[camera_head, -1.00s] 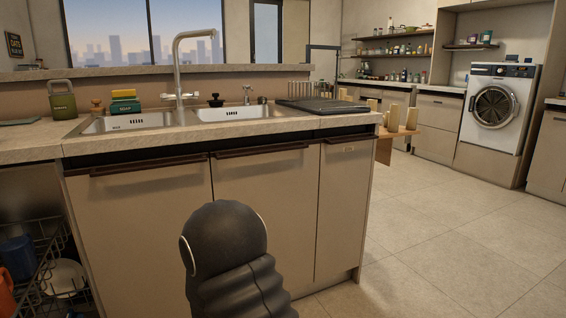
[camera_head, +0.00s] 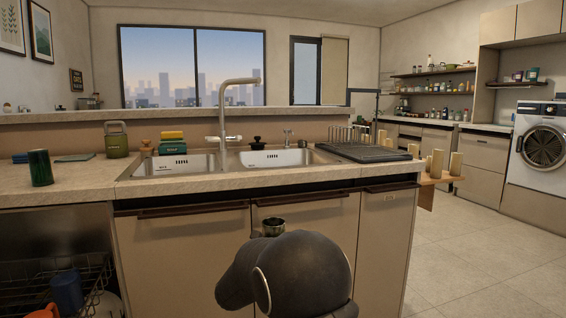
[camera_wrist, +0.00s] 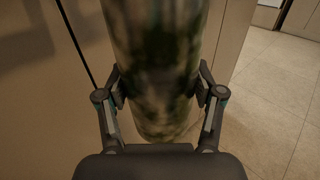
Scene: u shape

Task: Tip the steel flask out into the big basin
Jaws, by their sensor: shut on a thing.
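The steel flask (camera_wrist: 155,60) is a shiny cylinder with blurred green and dark reflections, between the two fingers of my gripper (camera_wrist: 160,88). My gripper is shut on it. In the head view its rim (camera_head: 273,226) shows just above my dark arm, in front of the cabinet doors and below the counter top; the rest is hidden. It looks about upright there. The sink has two steel basins side by side: the left basin (camera_head: 178,168) looks slightly larger than the right basin (camera_head: 275,158). Both look empty. The flask is apart from both.
The tap (camera_head: 225,125) rises between the basins. A dark green cup (camera_head: 40,168), green canister (camera_head: 116,140) and soap box with sponge (camera_head: 171,146) stand left. A black plug (camera_head: 257,143) sits behind the right basin, and a drying rack (camera_head: 362,150) stands right. Floor is free at right.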

